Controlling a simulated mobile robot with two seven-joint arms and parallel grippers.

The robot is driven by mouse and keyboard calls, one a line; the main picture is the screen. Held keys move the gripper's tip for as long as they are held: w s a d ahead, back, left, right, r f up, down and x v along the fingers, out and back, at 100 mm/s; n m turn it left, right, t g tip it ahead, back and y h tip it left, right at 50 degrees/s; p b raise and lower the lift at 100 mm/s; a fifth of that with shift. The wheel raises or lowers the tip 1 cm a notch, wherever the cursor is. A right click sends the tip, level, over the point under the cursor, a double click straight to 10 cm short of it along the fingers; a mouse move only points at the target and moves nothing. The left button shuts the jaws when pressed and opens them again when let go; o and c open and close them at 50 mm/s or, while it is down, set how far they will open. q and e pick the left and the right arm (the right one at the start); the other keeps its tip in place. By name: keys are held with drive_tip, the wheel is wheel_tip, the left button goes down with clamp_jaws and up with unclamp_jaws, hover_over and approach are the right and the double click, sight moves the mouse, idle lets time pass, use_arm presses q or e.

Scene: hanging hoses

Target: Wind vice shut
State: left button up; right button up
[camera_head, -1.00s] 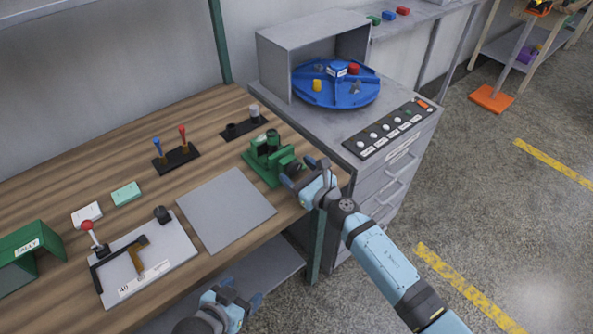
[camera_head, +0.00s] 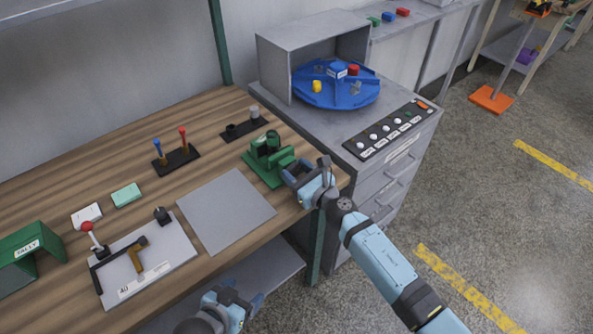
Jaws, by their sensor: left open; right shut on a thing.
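A green vice (camera_head: 264,160) stands near the right end of the wooden bench, with a dark cylinder between its jaws. My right gripper (camera_head: 294,172) is at the vice's near right side, shut on the vice's handle, which is mostly hidden by the fingers. My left gripper (camera_head: 243,298) is low at the front of the bench, beyond its front edge, open and empty.
A grey plate (camera_head: 226,210) lies left of the vice. A board with a red-knobbed lever (camera_head: 145,262), a green cover (camera_head: 30,256) and a two-lever block (camera_head: 176,160) are further left. A grey cabinet (camera_head: 395,150) with a blue turntable (camera_head: 335,92) stands behind right.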

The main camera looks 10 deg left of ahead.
drive_tip(key=shift+w+m+p, duration=0.1)
drive_tip(key=shift+m+p, duration=0.2)
drive_tip(key=shift+m, duration=2.7)
drive_tip(key=o, duration=0.9)
drive_tip(key=shift+d, duration=0.1)
drive_tip(key=shift+d, duration=0.1)
drive_tip(key=v, duration=1.3)
drive_tip(key=shift+s+d, duration=0.2)
drive_tip(key=shift+s, duration=0.1)
